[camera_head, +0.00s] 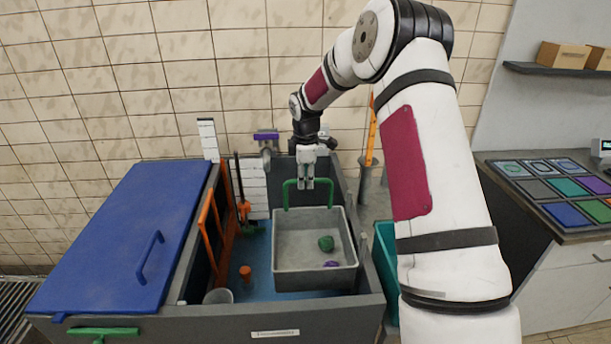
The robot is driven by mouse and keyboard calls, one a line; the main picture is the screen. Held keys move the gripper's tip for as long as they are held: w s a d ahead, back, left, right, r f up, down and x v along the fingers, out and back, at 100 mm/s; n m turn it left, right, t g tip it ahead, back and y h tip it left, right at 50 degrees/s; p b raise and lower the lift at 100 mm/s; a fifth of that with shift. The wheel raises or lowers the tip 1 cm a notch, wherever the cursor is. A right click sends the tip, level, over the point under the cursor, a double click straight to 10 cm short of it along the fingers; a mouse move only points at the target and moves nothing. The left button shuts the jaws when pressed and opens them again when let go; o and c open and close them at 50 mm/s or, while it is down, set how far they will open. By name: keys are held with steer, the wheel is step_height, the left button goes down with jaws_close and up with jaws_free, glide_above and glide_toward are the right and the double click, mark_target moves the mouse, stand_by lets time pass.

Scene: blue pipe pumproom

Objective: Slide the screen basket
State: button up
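The screen basket (282,262) is a grey open box inside the dark grey tank, on its right side. Its green arched handle (287,195) rises at the basket's far edge. A green lump (326,243) and a smaller purple piece (331,264) lie in the basket. My gripper (305,184) points down at the top bar of the handle, and its fingertips overlap the bar in this view. A small gap shows between the fingers. I cannot tell whether they touch or clasp the bar.
The tank (220,325) has a blue lid (125,235) at left and an orange frame (209,232) inside. An orange knob (245,272) and a grey cup (218,296) stand left of the basket. A teal bin (386,262) and a counter (550,250) are at right.

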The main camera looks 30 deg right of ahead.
mark_target(305, 231)
steer(key=shift+c, duration=0.5)
jaws_close()
steer(key=shift+f, duration=0.1)
step_height(305, 231, down, 23)
steer(key=b, duration=0.7)
steer(key=shift+s+f, duration=0.1)
steer(key=shift+f, duration=0.6)
steer(key=shift+o, duration=0.5)
jaws_free()
